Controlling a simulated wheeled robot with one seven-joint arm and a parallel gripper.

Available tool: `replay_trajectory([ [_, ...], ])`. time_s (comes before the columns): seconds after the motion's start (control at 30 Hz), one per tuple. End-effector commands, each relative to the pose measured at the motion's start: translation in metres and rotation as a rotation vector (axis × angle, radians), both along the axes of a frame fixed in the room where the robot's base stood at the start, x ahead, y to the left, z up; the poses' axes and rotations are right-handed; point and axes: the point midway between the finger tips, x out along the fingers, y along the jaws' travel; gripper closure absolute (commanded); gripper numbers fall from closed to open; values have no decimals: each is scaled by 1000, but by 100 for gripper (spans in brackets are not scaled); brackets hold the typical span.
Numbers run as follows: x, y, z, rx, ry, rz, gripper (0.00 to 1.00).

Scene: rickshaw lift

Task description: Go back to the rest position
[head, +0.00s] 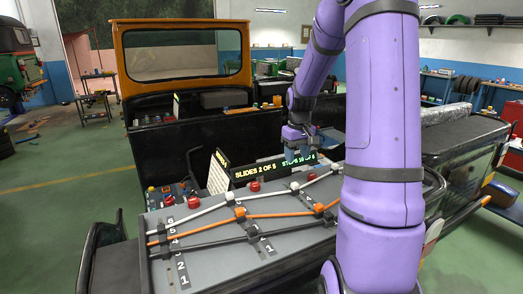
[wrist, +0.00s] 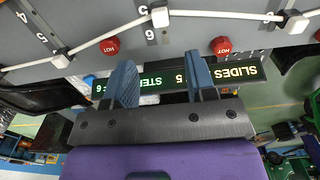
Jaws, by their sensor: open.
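My gripper (head: 298,152) is in the head view, above the far edge of the grey panel, partly hidden by my purple arm. In the wrist view its two blue fingers (wrist: 162,78) are spread apart with nothing between them. The fingers overlap the lit display in that view; I cannot tell the exact gap. The display (head: 257,172) reads "SLIDES 2 OF 5" and a partly hidden "STEPS" count. The grey panel (head: 215,262) carries a white rail (head: 205,212), an orange rail (head: 275,215) and a black rail (head: 208,243), each with small blocks on it.
Red knobs (head: 194,202) stand along the panel's far side; those in the wrist view (wrist: 110,46) are marked "HOT". An orange-framed windscreen (head: 182,22) rises behind. Green floor (head: 50,205) is open at the left. A bench (head: 450,92) stands at the right.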

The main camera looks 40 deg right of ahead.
Motion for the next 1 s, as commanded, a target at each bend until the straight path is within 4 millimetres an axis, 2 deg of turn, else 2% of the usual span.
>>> replay_trajectory([
  [0.23, 0, 1, 1, -1, -1, 1, 49],
  [0.37, 0, 16, 15, -16, -14, 12, 49],
  [0.47, -2, 40, 36, -39, -36, 30, 49],
  [0.67, -19, 103, 85, -85, -98, 69, 49],
  [0.8, -39, 144, 112, -107, -150, 96, 49],
  [1.0, -76, 196, 141, -120, -229, 131, 49],
])
